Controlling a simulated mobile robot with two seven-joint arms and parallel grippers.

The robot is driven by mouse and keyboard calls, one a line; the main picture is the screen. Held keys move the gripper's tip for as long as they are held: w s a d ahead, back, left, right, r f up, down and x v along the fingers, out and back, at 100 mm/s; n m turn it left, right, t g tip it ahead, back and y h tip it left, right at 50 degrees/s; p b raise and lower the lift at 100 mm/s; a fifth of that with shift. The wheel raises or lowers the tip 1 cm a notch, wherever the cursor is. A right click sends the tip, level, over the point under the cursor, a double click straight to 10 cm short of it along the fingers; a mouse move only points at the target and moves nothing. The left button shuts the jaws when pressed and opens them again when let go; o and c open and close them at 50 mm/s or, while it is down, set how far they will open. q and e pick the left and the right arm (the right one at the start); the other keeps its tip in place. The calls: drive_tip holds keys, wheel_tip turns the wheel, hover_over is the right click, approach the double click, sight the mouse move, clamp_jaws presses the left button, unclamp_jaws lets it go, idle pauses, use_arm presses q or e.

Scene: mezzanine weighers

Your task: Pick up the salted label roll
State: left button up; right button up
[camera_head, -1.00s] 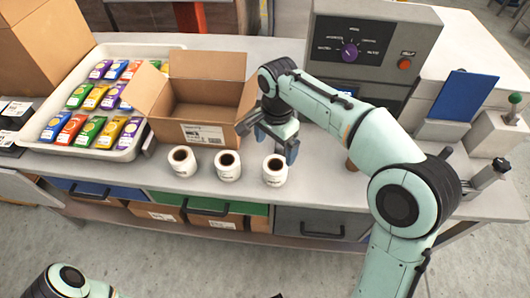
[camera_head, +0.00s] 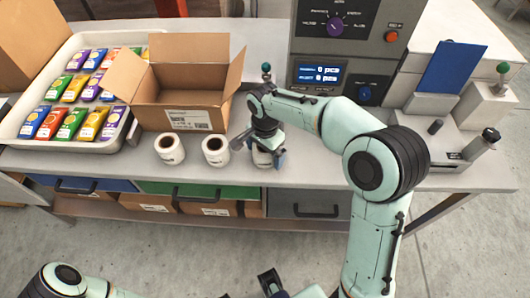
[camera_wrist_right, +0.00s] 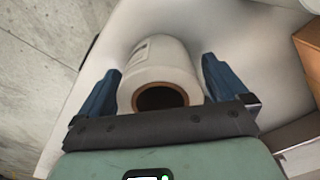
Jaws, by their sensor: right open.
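Three white label rolls stand in a row on the bench: a left one (camera_head: 170,149), a middle one (camera_head: 215,151) and a right one (camera_head: 263,158). Their print is too small to read, so I cannot tell which is salted. My right gripper (camera_head: 265,163) is over the right roll and partly hides it. In the right wrist view the right gripper (camera_wrist_right: 160,72) is open, with one blue finger on each side of this roll (camera_wrist_right: 158,62) and small gaps showing. A dark part at the bottom edge seems to be my left gripper (camera_head: 271,284); its jaws are unclear.
An open cardboard box (camera_head: 190,118) stands behind the rolls. A white tray (camera_head: 62,146) of coloured packets is at the left. A weigher with a lit display (camera_head: 322,75) stands behind my right gripper. The bench's front edge is close to the rolls.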

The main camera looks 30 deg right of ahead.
drive_tip(key=shift+f, duration=0.45)
drive_tip(key=shift+c, duration=0.3)
drive_tip(key=c, duration=1)
drive_tip(key=shift+c, duration=0.2)
drive_tip(key=shift+r, duration=0.2)
